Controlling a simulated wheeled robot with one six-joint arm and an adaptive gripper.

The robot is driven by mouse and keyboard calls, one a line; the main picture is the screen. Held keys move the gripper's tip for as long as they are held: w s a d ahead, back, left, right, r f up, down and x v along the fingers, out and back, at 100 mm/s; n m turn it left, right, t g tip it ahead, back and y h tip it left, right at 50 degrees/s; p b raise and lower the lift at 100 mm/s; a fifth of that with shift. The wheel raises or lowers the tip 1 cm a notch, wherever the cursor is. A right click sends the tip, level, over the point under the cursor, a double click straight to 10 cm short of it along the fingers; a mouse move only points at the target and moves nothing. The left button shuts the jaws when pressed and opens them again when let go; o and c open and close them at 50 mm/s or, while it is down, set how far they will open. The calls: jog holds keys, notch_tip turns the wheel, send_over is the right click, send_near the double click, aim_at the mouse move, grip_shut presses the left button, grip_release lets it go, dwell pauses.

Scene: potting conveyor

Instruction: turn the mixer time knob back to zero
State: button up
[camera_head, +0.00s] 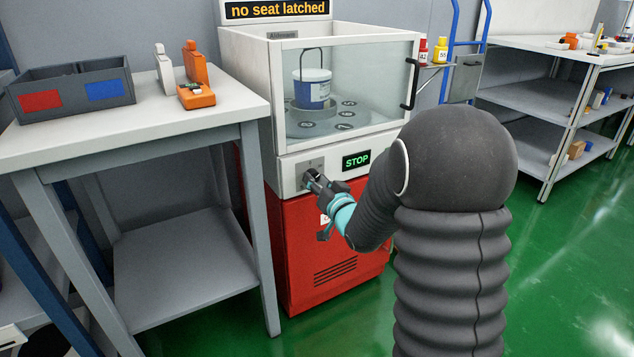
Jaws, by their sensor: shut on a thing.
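The mixer (317,257) is a red and white cabinet with a clear front window. Its time knob (312,172) is a small dark knob on the white front panel, left of a black display (356,160) that reads STOP in green. My gripper (315,179) is at the knob, shut on it. The fingers cover most of the knob, so its pointer and setting cannot be read. A sign (276,9) on top of the mixer reads "no seat latched".
Behind the window, a white and blue pail (312,90) with a raised handle sits on a round plate. A table (150,135) with a grey bin (72,88) and orange devices (196,95) stands at left. Shelves (535,97) stand at right. Green floor is open at lower right.

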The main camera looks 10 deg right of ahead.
jog(key=shift+f+b, duration=0.1)
jog(key=shift+b, duration=0.3)
jog(key=shift+d+n+t+y+b, duration=0.1)
jog(key=shift+n+t+y+b, duration=0.25)
jog(key=shift+n+b, duration=4.3)
jog(key=n+p, duration=0.3)
jog(key=o, duration=1.2)
jog(key=shift+c, duration=0.2)
jog(key=v, duration=1.2)
